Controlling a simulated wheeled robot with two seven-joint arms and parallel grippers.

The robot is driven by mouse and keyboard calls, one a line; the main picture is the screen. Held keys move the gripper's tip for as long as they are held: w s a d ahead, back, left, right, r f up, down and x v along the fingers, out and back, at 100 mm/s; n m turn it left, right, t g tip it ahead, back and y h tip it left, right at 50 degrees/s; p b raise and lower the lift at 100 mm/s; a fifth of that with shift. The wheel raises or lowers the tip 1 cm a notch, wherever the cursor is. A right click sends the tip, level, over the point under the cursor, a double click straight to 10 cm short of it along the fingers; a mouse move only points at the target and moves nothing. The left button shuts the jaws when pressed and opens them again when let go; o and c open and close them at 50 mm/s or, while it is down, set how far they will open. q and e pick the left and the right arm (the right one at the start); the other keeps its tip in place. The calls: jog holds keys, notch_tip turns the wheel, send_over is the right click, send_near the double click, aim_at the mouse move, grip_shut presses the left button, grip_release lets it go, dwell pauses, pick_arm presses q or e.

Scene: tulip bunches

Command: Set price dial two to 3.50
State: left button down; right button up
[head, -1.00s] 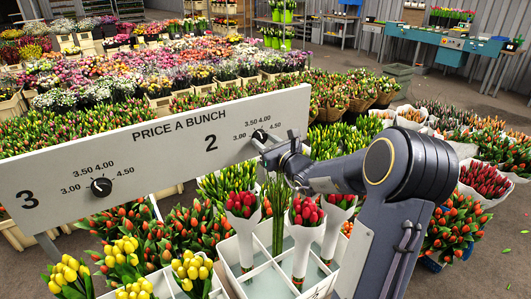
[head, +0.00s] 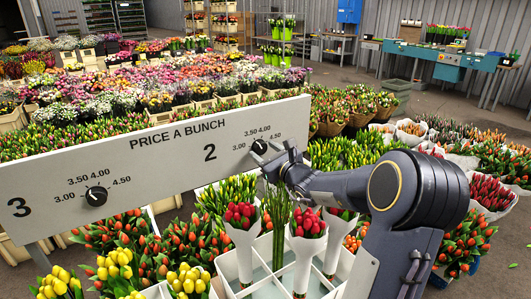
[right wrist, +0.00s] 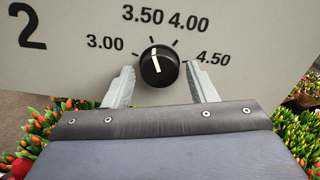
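Price dial two (head: 259,146) is a round black knob at the right end of the grey price board (head: 150,160). In the right wrist view the knob (right wrist: 160,72) has a white pointer line that stands nearly upright, tipped slightly left, in line with the 3.50 tick. My right gripper (head: 277,157) is just to the right of and in front of the knob in the head view. In the right wrist view its two fingers are open, one on each side below the knob, with a gap to it on both sides. My left gripper is not in view.
Dial three (head: 96,196) is on the board's left part. A white divided crate (head: 236,268) with wrapped red tulips (head: 241,214) stands below my right gripper. Yellow tulips (head: 115,263) are at the lower left. Flower rows fill the space behind the board.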

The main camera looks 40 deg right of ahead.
jog(key=shift+o, duration=0.6)
jog(key=s, duration=0.5)
jog(key=s+a, duration=0.1)
jog(key=s, duration=0.1)
jog(key=shift+s, duration=0.4)
